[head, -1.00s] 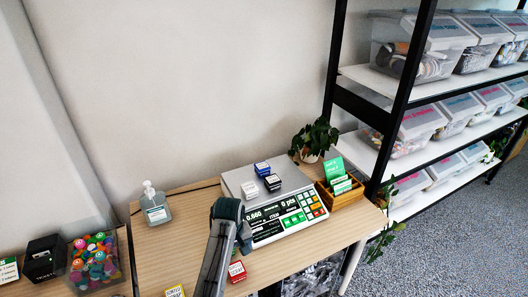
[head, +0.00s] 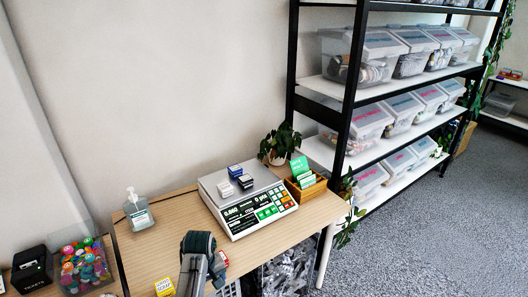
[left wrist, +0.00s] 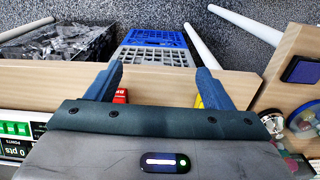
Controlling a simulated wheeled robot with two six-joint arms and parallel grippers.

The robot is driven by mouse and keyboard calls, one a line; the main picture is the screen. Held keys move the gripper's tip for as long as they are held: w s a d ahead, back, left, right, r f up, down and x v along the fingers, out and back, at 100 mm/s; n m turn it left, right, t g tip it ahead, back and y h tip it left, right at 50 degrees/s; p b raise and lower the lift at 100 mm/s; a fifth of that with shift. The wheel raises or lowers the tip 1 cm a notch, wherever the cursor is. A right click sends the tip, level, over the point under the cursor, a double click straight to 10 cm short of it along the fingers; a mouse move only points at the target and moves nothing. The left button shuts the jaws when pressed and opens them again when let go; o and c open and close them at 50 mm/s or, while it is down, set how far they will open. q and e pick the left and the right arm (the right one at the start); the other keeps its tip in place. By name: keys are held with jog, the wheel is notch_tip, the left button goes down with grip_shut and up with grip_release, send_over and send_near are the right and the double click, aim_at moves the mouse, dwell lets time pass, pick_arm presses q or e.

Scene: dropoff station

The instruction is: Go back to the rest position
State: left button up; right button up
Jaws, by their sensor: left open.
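My left gripper (left wrist: 158,88) is open in the left wrist view, with nothing seen between its two fingers. Its fingers point over the table's front strip. In the head view my left gripper (head: 216,266) is low in the picture, above the table (head: 135,247) and in front of the scale (head: 247,212). Its fingertips are hard to make out there. A red item (left wrist: 121,96) and a yellow item (left wrist: 198,101) lie on the table, partly hidden by the fingers. My right gripper is in neither view.
On the scale sit small blocks, including a blue one (head: 235,171). A wooden card box (head: 305,190), a plant (head: 280,142) and a sanitizer bottle (head: 138,210) stand nearby. A tub of colourful tokens (head: 82,265) is at left. A black-framed shelf (head: 345,120) stands right. A blue crate (left wrist: 153,39) is below the table.

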pick_arm(q)
jog(key=s+a+f+m+b, duration=0.15)
jog(key=s+f, duration=0.45)
jog(key=f, duration=0.6)
jog(key=s+a+f+m+b, duration=0.1)
jog(key=s+a+f, duration=0.1)
jog(key=s+f, duration=0.65)
jog(key=s+a+f+m+b, duration=0.1)
jog(key=s+a+f+b, duration=0.15)
jog(key=f, duration=1.15)
jog(key=s+a+f+m, duration=0.1)
jog(key=s+f, duration=0.4)
jog(key=s, duration=0.5)
jog(key=s+a+f+m+b, duration=0.1)
jog(key=s+a+f, duration=0.3)
jog(key=s, duration=0.6)
jog(key=s+a+f+m+t+b, duration=0.1)
jog(key=s+a+f, duration=0.2)
jog(key=s+f, duration=0.4)
jog(key=s, duration=0.4)
jog(key=shift+a+y, duration=0.2)
jog(key=shift+y, duration=0.2)
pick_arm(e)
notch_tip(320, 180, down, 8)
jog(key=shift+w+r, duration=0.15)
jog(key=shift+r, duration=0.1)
pick_arm(q)
jog(key=shift+s+m, duration=0.1)
jog(key=shift+m, duration=0.15)
